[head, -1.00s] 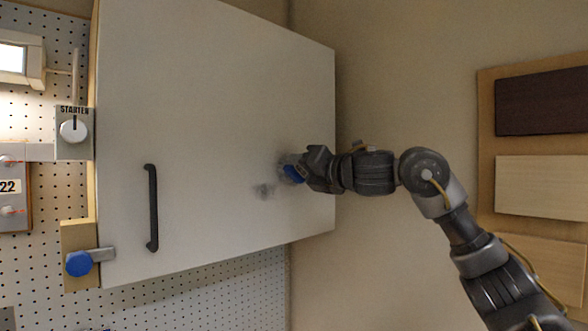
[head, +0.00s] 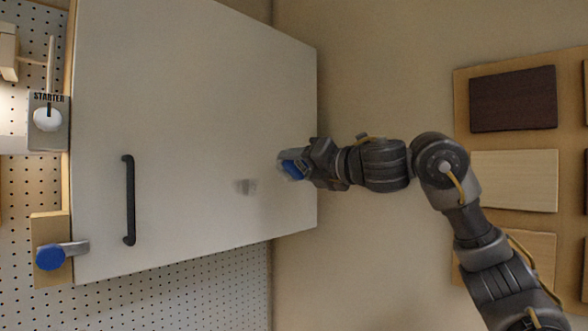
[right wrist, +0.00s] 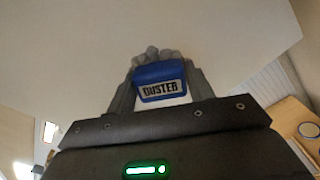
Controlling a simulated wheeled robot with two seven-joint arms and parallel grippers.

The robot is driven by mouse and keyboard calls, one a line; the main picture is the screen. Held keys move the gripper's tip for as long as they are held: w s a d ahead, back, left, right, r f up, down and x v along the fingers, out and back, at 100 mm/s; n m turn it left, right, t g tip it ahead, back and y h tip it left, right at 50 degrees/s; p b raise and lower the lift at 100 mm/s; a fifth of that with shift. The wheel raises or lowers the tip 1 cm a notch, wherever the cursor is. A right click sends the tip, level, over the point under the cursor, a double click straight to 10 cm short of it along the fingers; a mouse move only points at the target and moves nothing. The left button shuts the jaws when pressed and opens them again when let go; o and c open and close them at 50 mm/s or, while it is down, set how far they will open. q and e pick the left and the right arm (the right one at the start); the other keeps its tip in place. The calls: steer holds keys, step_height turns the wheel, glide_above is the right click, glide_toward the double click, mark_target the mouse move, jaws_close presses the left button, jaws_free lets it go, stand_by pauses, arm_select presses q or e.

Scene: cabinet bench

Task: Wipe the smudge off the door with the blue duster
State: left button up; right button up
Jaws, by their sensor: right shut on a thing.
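The white cabinet door (head: 200,110) fills the left and middle of the head view. A small grey smudge (head: 246,186) shows on its lower right part. My right gripper (head: 294,160) is in front of the door near its right edge, to the right of the smudge. It is shut on the blue duster (head: 291,170). In the right wrist view the duster (right wrist: 160,72), labelled DUSTER, sits between the two fingers with grey bristles towards the door. I cannot tell whether the bristles touch the door. My left gripper is not in view.
The door has a black handle (head: 129,200). A blue-knobbed latch (head: 51,257) is at its lower left corner. A STARTER switch box (head: 48,122) hangs on the pegboard at left. A board with wood panels (head: 513,100) is on the right wall.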

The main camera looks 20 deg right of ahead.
steer(key=shift+b+v, duration=0.45)
steer(key=shift+v, duration=1.1)
steer(key=shift+w, duration=0.1)
